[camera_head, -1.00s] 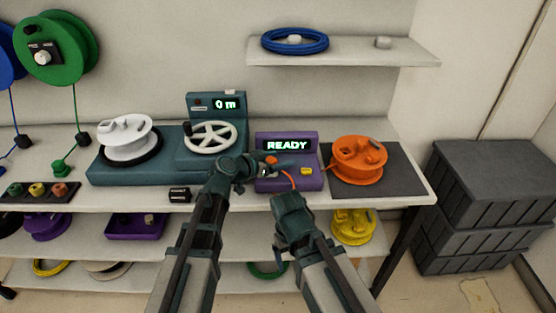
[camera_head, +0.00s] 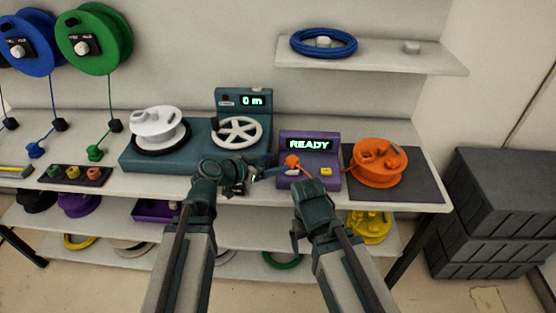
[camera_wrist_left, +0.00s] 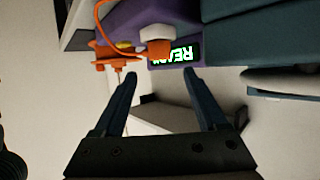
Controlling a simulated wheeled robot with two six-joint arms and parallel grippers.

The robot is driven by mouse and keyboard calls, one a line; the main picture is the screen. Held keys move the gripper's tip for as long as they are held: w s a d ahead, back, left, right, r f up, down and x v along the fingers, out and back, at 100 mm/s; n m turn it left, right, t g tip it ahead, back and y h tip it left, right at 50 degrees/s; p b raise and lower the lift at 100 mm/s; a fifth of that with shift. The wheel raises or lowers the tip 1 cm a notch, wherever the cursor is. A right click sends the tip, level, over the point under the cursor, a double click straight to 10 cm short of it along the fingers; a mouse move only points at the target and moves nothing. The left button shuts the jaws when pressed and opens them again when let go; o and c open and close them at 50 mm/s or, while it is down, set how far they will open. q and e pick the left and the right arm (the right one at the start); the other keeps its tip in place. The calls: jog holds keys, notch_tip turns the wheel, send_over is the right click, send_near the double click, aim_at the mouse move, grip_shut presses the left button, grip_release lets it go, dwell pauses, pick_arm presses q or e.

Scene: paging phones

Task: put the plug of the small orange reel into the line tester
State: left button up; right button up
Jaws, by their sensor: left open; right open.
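The purple line tester (camera_head: 331,160) stands on the bench with READY lit on its screen. The orange plug (camera_head: 292,161) is at the tester's front left. In the left wrist view the plug (camera_wrist_left: 158,50) sits against a pale socket and appears seated in it. An orange cord (camera_wrist_left: 103,28) runs from it. The small orange reel (camera_head: 378,160) stands on a dark mat right of the tester. My left gripper (camera_head: 250,178) is open and empty, just left of the plug and apart from it. My right gripper (camera_head: 312,188) is open in front of the tester; its fingertips are hard to see.
A teal winding machine (camera_head: 145,160) with a white reel and handwheel stands left of the tester, its display at 0 m. A tray of coloured sockets (camera_head: 75,175) lies farther left. A shelf (camera_head: 385,60) with a blue coil hangs above. Dark crates (camera_head: 505,205) stand right.

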pick_arm(q)
jog(key=s+d+f+g, duration=0.1)
jog(key=f, duration=0.1)
jog(key=s+d+f+g, duration=0.1)
jog(key=s+d, duration=0.1)
jog(key=shift+s+d+f+g, duration=0.15)
jog(key=shift+s+f+g, duration=0.05)
jog(key=shift+f+g, duration=0.2)
jog(key=s+a+f+n+g+y, duration=0.2)
jog(key=s+f+g+y, duration=0.1)
jog(key=s+f+y, duration=0.2)
jog(key=s+a+f+n+g+y, duration=0.2)
jog(key=s+y, duration=0.4)
jog(key=s, duration=0.4)
notch_tip(320, 180, down, 3)
jog(key=shift+r+n+g, duration=0.15)
jog(key=shift+n+g, duration=0.45)
jog(key=shift+g, duration=0.5)
jog(key=shift+d+r, duration=0.1)
notch_tip(320, 180, up, 9)
jog(key=p, duration=0.9)
